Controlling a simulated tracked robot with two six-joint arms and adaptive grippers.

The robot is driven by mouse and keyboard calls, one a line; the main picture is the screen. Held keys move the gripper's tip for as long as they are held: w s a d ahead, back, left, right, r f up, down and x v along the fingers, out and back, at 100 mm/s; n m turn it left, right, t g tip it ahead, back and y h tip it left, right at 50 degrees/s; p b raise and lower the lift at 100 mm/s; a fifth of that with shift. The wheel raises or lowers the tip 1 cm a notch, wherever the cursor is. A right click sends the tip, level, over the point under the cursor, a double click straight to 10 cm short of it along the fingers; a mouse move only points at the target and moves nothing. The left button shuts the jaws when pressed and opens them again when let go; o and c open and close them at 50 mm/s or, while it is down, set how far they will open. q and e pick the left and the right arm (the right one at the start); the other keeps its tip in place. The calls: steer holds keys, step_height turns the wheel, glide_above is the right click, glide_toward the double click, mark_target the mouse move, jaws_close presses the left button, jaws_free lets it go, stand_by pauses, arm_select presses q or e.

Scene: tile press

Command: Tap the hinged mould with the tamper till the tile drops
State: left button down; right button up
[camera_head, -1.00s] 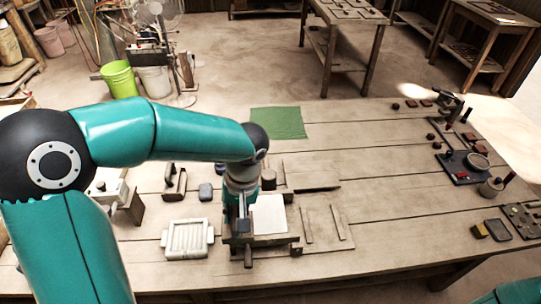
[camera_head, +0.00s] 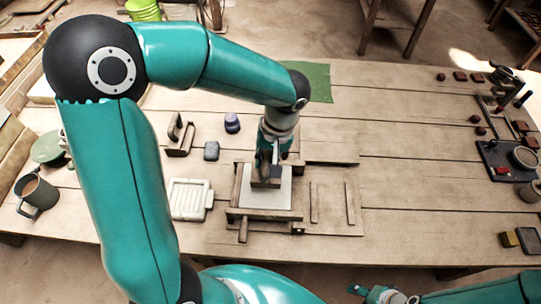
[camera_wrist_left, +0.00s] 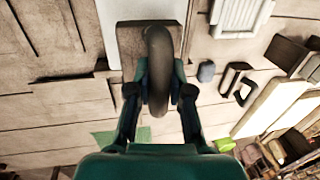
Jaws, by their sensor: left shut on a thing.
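The hinged mould (camera_head: 240,213) is a wooden frame with a short handle at its front, lying flat on the bench. A pale slab (camera_head: 278,200) fills its opening. My left gripper (camera_head: 268,158) is above the mould's back half, shut on the tamper (camera_head: 267,182), a dark block with a rounded handle. The tamper handle (camera_wrist_left: 158,65) shows between the fingers in the left wrist view. I cannot tell whether the tamper touches the slab. The pale slab (camera_wrist_left: 125,10) also shows there, partly covered. My right gripper (camera_head: 376,294) is at the bottom edge, partly cut off.
A ribbed white tray (camera_head: 188,200) stands left of the mould, and a board with strips (camera_head: 333,205) lies right of it. A mug (camera_head: 38,192) stands at far left. Small tools and blocks line the right end.

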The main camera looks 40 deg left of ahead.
arm_select(q)
steer(key=shift+f, duration=0.2)
stand_by(0.3)
step_height(320, 180, down, 5)
steer(key=b, duration=0.4)
steer(key=shift+r+b, duration=0.1)
steer(key=shift+b, duration=0.3)
steer(key=shift+r+p, duration=0.5)
steer(key=shift+r, duration=0.05)
step_height(320, 180, up, 4)
steer(key=p, duration=0.2)
steer(key=shift+p, duration=0.3)
steer(key=shift+f, duration=0.1)
steer(key=shift+f, duration=0.1)
